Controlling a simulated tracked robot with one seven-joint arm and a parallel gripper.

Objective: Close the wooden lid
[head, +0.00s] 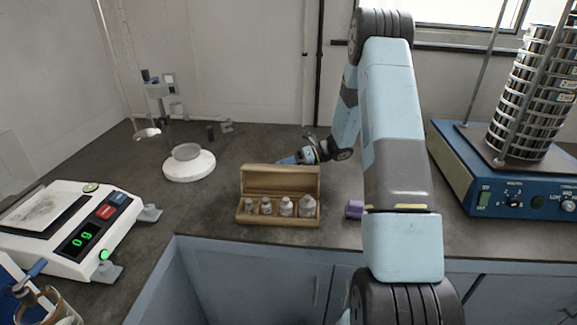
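A small wooden box (240,219) stands on the dark bench in the head view. Its wooden lid (281,177) is open and stands up at the back of the box. Several metal weights (286,206) sit upright in a row in the box. My gripper (286,160) is behind the lid, near its top edge, pointing to the left. The lid hides part of the gripper, and the fingers are too small to tell whether they are open or shut. I cannot tell whether it touches the lid.
A balance with a green display (118,197) is at the left. A white round stand (189,166) is behind it. A purple object (354,209) lies right of the box by my arm. A blue sieve shaker (480,178) with stacked sieves stands at the right. The bench's front edge is close before the box.

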